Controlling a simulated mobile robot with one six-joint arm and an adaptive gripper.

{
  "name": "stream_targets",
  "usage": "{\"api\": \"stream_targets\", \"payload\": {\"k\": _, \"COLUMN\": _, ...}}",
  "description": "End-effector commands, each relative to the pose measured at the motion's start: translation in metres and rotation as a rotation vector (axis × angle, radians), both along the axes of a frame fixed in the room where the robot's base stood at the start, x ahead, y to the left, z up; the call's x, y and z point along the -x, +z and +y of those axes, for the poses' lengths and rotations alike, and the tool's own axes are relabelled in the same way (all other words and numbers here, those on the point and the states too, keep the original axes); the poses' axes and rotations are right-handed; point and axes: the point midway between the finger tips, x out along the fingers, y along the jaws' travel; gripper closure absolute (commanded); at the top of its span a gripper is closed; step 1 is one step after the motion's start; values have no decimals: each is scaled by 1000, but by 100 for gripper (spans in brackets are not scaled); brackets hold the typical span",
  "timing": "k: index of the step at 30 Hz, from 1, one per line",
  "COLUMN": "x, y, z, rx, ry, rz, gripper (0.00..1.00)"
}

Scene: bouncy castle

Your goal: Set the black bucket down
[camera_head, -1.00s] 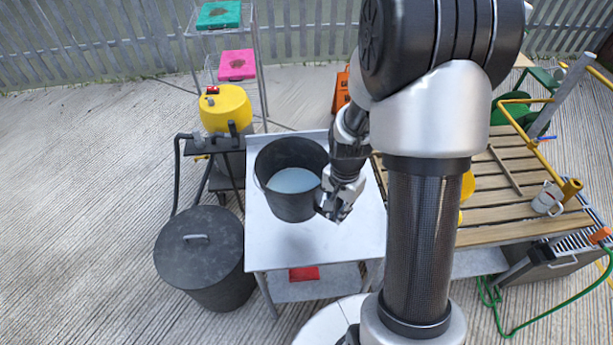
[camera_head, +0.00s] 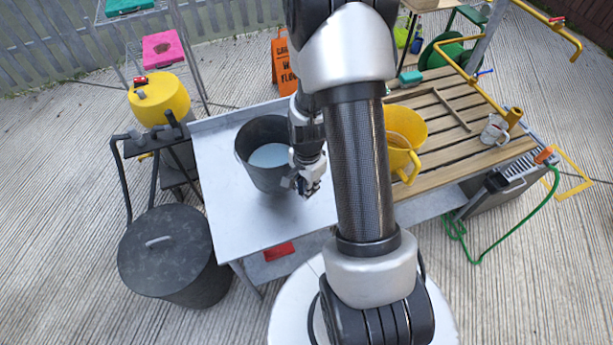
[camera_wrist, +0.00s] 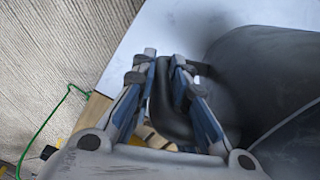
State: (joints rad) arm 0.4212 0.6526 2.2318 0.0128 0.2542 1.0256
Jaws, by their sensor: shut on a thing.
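The black bucket (camera_head: 248,158) is upright over the grey metal table (camera_head: 225,215), with pale liquid inside. In the wrist view its dark wall (camera_wrist: 265,60) fills the right side. My gripper (camera_head: 308,188) is at the bucket's right side. In the wrist view my gripper (camera_wrist: 165,62) has its fingers shut on a dark piece of the bucket, seemingly its handle (camera_wrist: 172,105). The bucket's underside is hidden, so I cannot tell whether it touches the tabletop.
A lidded dark bin (camera_head: 170,255) and a yellow-topped machine (camera_head: 160,100) flank the table's left. The table's front is bare.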

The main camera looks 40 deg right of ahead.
Motion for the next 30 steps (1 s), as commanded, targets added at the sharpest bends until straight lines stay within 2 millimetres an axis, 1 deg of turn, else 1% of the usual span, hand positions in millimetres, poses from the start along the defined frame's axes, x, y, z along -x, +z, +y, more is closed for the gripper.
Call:
{"api": "stream_targets", "payload": {"k": 1, "x": -2, "y": -9, "z": -1, "rx": 2, "ry": 0, "rz": -5, "gripper": 100}}
{"api": "stream_targets", "payload": {"k": 3, "x": -2, "y": -17, "z": -1, "rx": 2, "ry": 0, "rz": -5, "gripper": 100}}
{"api": "stream_targets", "payload": {"k": 11, "x": -2, "y": -29, "z": -1, "rx": 3, "ry": 0, "rz": -6, "gripper": 100}}
{"api": "stream_targets", "payload": {"k": 19, "x": -2, "y": -63, "z": -1, "rx": 2, "ry": 0, "rz": -6, "gripper": 100}}
{"api": "stream_targets", "payload": {"k": 22, "x": -3, "y": -67, "z": -1, "rx": 3, "ry": 0, "rz": -7, "gripper": 100}}
{"api": "stream_targets", "payload": {"k": 27, "x": -3, "y": -66, "z": -1, "rx": 3, "ry": 0, "rz": -7, "gripper": 100}}
{"api": "stream_targets", "payload": {"k": 28, "x": 0, "y": -67, "z": 0, "rx": 1, "ry": 0, "rz": -1, "gripper": 84}}
{"api": "stream_targets", "payload": {"k": 30, "x": 0, "y": -67, "z": 0, "rx": 1, "ry": 1, "rz": -1, "gripper": 80}}
